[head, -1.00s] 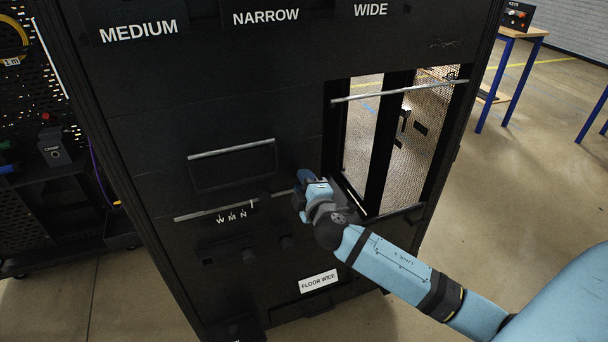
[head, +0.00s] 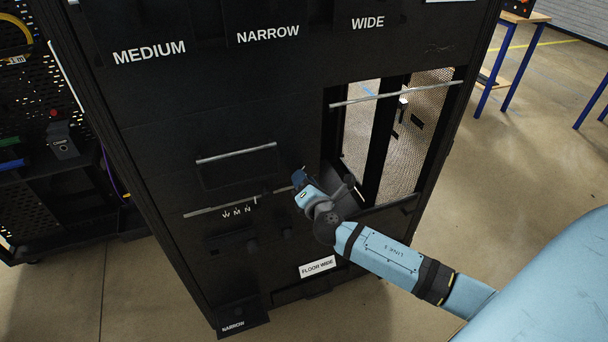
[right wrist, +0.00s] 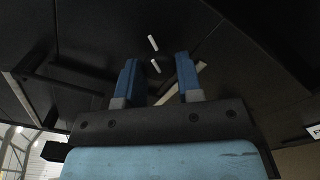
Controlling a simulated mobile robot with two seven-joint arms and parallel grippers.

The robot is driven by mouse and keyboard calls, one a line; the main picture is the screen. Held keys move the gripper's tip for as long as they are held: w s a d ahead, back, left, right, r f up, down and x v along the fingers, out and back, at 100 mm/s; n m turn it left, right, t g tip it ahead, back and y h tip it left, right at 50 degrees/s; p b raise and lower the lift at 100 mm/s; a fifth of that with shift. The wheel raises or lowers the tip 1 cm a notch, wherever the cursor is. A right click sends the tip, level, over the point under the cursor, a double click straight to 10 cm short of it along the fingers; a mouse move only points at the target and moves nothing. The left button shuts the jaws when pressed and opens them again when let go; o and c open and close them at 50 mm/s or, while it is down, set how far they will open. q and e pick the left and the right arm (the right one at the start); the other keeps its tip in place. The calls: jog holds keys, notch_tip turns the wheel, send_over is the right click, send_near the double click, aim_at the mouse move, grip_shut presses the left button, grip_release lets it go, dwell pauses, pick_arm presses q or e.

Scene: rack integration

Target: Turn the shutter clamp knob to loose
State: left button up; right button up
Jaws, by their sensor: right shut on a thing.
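My right gripper (head: 298,178) is at the front of the black rack panel, just left of the tall opening. In the right wrist view its two blue fingers (right wrist: 156,60) stand a short gap apart, on either side of a dark knob (right wrist: 156,66) with a white mark. The gripper is shut on this knob, which is hard to see against the black panel. Another short white mark (right wrist: 153,42) lies beyond it, roughly in line with the knob's mark. In the head view the gripper hides the knob. My left gripper is out of view.
The panel carries a W M N scale (head: 237,210), thin metal bars (head: 236,152) and a FLOOR WIDE label (head: 318,266). The tall opening (head: 333,140) is right of the gripper. A wooden table with blue legs (head: 507,70) stands at the back right, with open floor before it.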

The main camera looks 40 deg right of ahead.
pick_arm(q)
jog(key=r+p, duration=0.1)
jog(key=p, duration=0.1)
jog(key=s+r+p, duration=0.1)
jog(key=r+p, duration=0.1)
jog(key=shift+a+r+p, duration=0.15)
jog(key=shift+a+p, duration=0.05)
jog(key=shift+p, duration=0.2)
pick_arm(e)
jog(key=n, duration=0.7)
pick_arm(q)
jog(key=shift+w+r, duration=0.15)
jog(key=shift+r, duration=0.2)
pick_arm(e)
jog(key=shift+n, duration=0.4)
jog(key=o, duration=0.9)
jog(key=shift+o, duration=0.2)
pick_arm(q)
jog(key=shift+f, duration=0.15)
pick_arm(e)
jog(key=shift+s, duration=0.15)
